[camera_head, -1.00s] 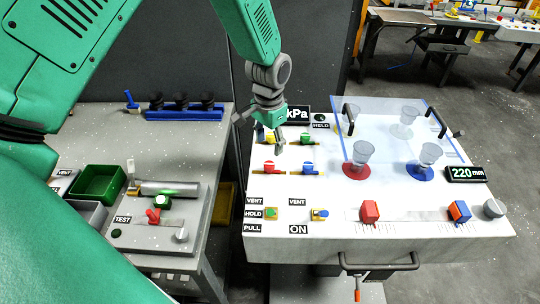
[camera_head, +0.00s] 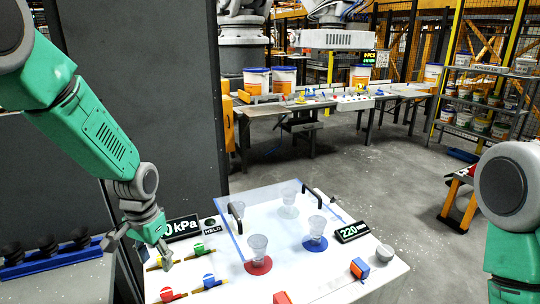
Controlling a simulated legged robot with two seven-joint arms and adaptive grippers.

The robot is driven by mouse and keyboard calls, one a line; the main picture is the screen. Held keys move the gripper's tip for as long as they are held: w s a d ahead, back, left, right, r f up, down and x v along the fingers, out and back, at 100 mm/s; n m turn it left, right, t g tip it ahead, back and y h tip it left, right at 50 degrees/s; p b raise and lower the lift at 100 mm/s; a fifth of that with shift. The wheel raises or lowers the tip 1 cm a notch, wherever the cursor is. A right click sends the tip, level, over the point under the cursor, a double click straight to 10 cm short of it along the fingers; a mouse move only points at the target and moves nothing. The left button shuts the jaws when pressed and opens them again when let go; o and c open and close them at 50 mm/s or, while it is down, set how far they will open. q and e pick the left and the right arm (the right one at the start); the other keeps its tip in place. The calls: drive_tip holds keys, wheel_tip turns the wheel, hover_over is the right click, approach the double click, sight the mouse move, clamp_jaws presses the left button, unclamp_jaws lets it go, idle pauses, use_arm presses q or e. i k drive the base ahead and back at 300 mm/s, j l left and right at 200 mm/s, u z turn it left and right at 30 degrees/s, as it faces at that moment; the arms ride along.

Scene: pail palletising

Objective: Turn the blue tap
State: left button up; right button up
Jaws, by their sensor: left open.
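The blue tap (camera_head: 208,281) is on the white panel (camera_head: 232,292) near the bottom of the view, with a blue handle on a yellow pipe. A green tap (camera_head: 198,249) is just behind it and a red tap (camera_head: 168,295) is to its left.
A kPa display (camera_head: 181,228) stands behind the taps. A dark partition (camera_head: 125,90) rises behind; a grey bench (camera_head: 60,285) is at left.

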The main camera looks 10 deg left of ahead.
sight(208, 279)
drive_tip(key=k, duration=0.95)
